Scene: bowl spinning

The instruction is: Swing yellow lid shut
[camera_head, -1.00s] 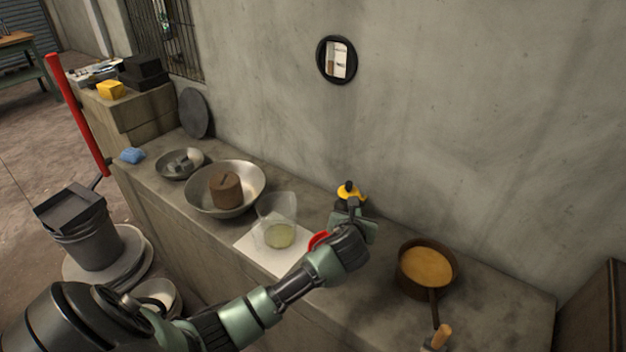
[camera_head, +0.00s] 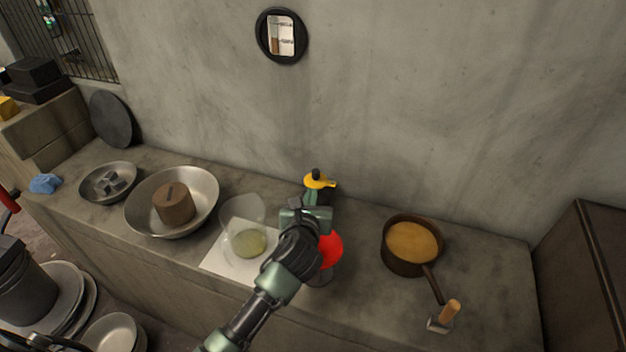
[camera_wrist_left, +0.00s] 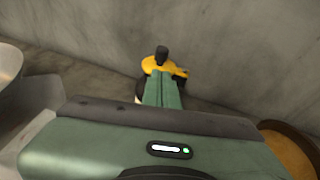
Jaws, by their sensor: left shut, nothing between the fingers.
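The yellow lid (camera_head: 318,181) has a black knob on top and a small tab at its right. It is near the back wall, just beyond my left gripper, and whatever is under it is mostly hidden. My left gripper (camera_head: 311,195) is shut and empty, its fingertips in front of the lid. In the left wrist view the lid (camera_wrist_left: 152,66) shows directly beyond the shut green fingers (camera_wrist_left: 161,76). I cannot tell whether they touch it, nor how far the lid is open. My right gripper is not in view.
A red vessel (camera_head: 331,250) is partly hidden behind my left wrist. A clear container (camera_head: 240,240) on a white sheet and a large metal bowl (camera_head: 143,212) stand left. A brown pan (camera_head: 398,262) stands right, its handle pointing frontward. The counter's right end (camera_head: 490,265) is clear.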

